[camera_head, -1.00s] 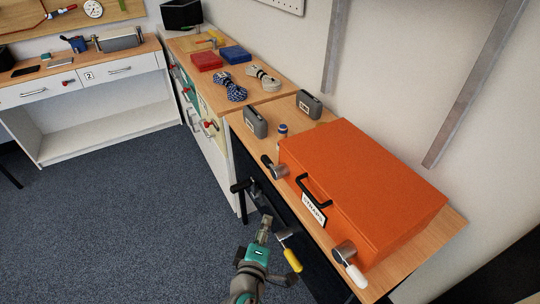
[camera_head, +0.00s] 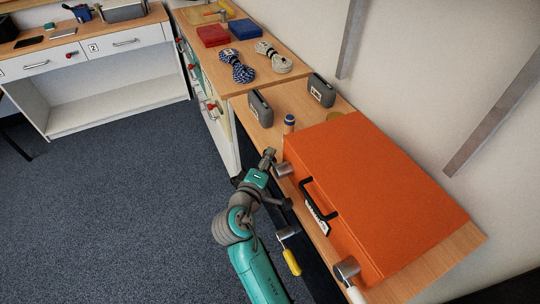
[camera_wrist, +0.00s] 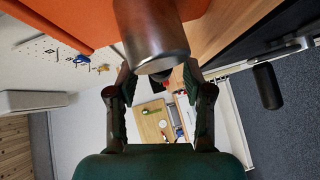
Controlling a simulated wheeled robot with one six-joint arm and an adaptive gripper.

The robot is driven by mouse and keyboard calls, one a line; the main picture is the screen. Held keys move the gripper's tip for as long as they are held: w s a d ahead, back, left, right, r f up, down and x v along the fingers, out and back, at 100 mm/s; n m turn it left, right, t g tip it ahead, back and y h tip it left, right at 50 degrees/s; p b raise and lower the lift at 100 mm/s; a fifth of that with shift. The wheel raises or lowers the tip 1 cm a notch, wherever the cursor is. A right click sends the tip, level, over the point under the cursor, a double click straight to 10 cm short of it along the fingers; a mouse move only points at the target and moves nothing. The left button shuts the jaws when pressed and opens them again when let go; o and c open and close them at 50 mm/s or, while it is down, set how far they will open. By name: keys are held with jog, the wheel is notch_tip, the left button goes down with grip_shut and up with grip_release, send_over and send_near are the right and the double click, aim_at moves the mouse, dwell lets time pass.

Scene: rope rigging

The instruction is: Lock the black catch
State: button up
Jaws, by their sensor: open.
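The orange case (camera_head: 375,185) lies on the wooden bench top with its lid down. At its left front corner is a catch with a metal barrel (camera_head: 283,170); its black grip is mostly hidden behind my gripper. My gripper (camera_head: 268,155) is open at this catch. In the wrist view, the metal barrel (camera_wrist: 153,35) is large and close, just ahead of and between the open fingers (camera_wrist: 158,80). Contact cannot be told. Whether the catch is locked cannot be told.
A white-gripped catch (camera_head: 348,275) is at the case's right front. Below the bench edge are a yellow-gripped lever (camera_head: 291,260) and, in the wrist view, a black-gripped lever (camera_wrist: 268,86).

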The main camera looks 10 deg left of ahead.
jog(key=shift+x, duration=1.3)
jog(key=shift+c, duration=0.2)
grip_shut()
